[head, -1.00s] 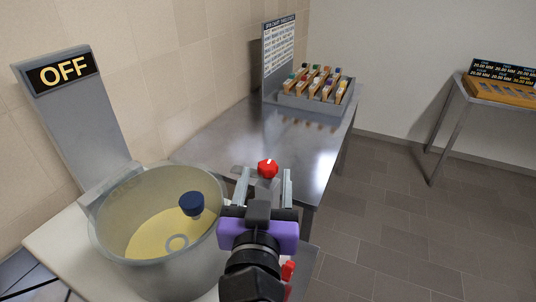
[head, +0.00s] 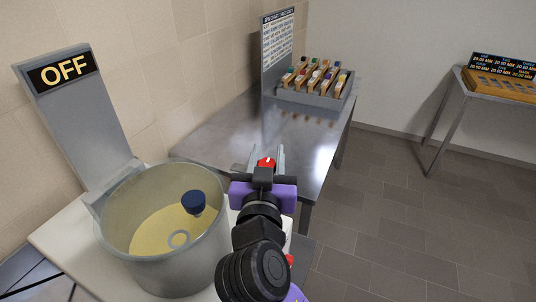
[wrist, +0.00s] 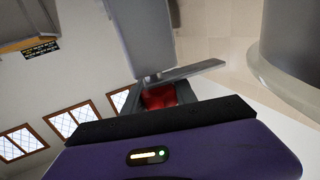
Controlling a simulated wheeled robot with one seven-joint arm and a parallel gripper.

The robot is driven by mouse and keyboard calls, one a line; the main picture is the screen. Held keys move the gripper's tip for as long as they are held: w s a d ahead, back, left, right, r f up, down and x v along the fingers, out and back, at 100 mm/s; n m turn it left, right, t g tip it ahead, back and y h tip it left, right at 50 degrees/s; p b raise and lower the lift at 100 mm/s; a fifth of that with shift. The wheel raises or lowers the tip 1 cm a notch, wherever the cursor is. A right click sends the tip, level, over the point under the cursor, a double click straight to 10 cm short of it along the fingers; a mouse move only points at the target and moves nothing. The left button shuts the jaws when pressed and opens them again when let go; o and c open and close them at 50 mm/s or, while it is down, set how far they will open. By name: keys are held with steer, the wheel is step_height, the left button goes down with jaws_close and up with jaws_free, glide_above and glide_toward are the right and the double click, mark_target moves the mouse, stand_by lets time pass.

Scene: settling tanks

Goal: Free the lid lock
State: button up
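A red knob (head: 266,163) with a white mark stands just right of the grey tank. My gripper (head: 266,156) has its two fingers on either side of it, close against its sides. In the wrist view the red knob (wrist: 158,98) fills the gap between the finger bases, beyond the dark palm edge. Grey metal parts stand in front of it there, and the lower part of the lock is hidden by my gripper. The open round tank (head: 205,250) holds yellow liquid, a blue-capped float (head: 194,202) and a ring. A panel behind it reads OFF (head: 64,72).
A steel bench (head: 220,130) behind bears a grey rack (head: 310,100) of coloured-top pieces and an upright chart (head: 277,50). A second table at the far right carries a wooden tray (head: 500,86) with a display. The floor between them is clear.

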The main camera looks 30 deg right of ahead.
jaws_close()
stand_by(1.1)
